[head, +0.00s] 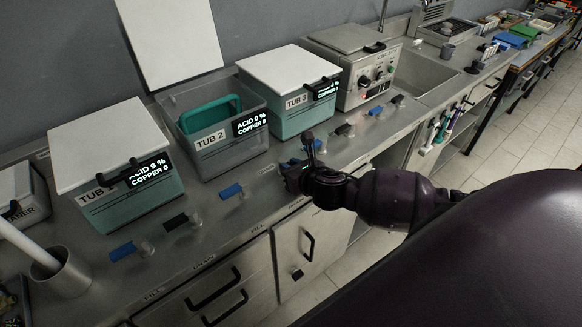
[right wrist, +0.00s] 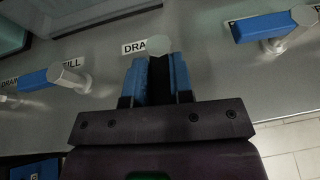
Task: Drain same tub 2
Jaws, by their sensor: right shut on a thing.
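Tub 2 (head: 231,145) stands open on the counter, with a teal frame (head: 208,113) inside; its display (head: 250,123) reads acid 0 %, copper 0. I cannot tell the liquid level inside. A blue-handled fill valve (head: 231,190) stands in front of it. My right gripper (head: 291,172) is at the counter front, right of that valve. In the right wrist view, my right gripper (right wrist: 158,78) is shut around the drain valve (right wrist: 158,46), beside a partly covered drain label (right wrist: 134,47). The valve's handle is mostly hidden between the fingers. My left gripper is not in view.
Tub 1 (head: 122,200) and tub 3 (head: 290,118) stand on either side with white lids on. A white panel (head: 172,40) leans on the wall behind. More valves line the counter front, including a blue one (right wrist: 275,27) to the right. Drawers (head: 215,300) lie below.

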